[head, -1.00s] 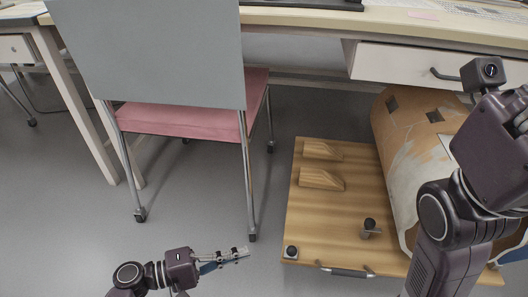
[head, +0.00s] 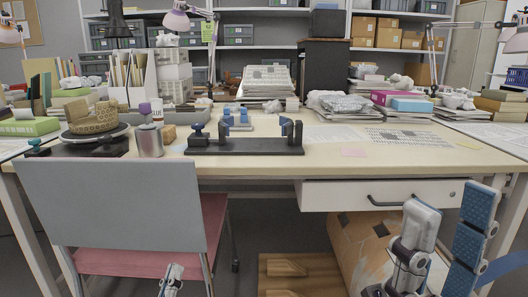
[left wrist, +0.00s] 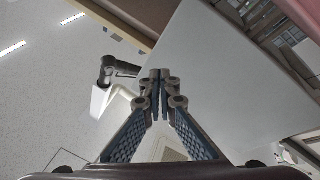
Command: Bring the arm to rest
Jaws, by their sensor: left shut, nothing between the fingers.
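My left gripper (head: 172,282) shows at the bottom edge of the head view, low in front of the grey-backed chair (head: 115,205). Its fingers point up the picture. In the left wrist view its blue ribbed fingers (left wrist: 160,82) meet at the tips with nothing between them. The chair's pale back (left wrist: 225,75) fills much of that view behind the fingers. My right gripper (head: 445,225) is at the lower right of the head view, in front of the desk drawer (head: 390,194). Its two fingers stand apart, with no object seen between them. Its arm is mostly out of the picture.
The desk (head: 350,163) carries a black fixture (head: 245,146), a metal can (head: 149,140) and a partly assembled brown vessel (head: 95,121) on a turntable. Under it are a wooden board (head: 318,268) and a large patched brown vessel (head: 355,245). The desk's front edge and drawer are close to my right gripper.

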